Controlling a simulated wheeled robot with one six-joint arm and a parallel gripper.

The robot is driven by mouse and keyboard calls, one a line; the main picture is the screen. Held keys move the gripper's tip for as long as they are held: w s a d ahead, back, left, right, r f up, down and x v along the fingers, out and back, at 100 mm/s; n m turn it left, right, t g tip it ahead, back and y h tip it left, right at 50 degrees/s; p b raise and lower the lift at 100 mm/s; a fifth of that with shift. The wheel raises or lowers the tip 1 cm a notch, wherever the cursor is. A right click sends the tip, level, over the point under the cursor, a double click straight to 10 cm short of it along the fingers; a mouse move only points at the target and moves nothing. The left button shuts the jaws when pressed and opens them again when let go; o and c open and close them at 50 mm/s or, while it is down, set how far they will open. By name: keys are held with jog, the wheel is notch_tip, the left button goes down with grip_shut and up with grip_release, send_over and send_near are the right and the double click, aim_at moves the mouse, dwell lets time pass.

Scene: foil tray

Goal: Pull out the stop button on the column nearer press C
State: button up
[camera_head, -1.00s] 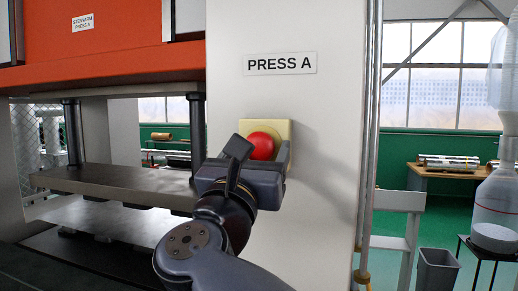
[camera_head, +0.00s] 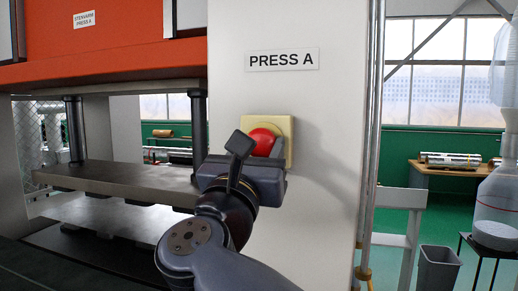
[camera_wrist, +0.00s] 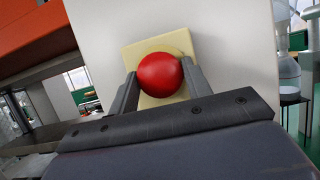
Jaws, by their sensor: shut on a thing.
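A round red stop button (camera_head: 264,141) sits on a yellow square backing plate (camera_head: 284,128) on a pale column (camera_head: 320,190). The sign (camera_head: 282,60) above it reads PRESS A. My gripper (camera_head: 262,151) is at the button, its fingers on either side. In the wrist view the red button (camera_wrist: 160,74) is between the two fingers of my gripper (camera_wrist: 159,80), which is shut on it. The yellow plate (camera_wrist: 135,52) shows behind. The button's stem is hidden behind its head.
An orange press (camera_head: 110,40) with a grey platen (camera_head: 115,178) stands left of the column. Vertical pipes (camera_head: 370,150) run along its right edge. A grey bin (camera_head: 437,268), a bench (camera_head: 450,169) and a clear hopper (camera_head: 497,205) are farther right.

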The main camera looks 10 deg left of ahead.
jog(key=shift+s+f, duration=0.1)
jog(key=shift+s, duration=0.45)
jog(key=o, duration=1.4)
jog(key=shift+s, duration=0.1)
jog(key=shift+c, duration=0.2)
jog(key=b+v, duration=0.3)
jog(key=v, duration=0.7)
jog(key=shift+s, duration=0.4)
jog(key=shift+w+a, duration=0.1)
jog(key=shift+a, duration=0.05)
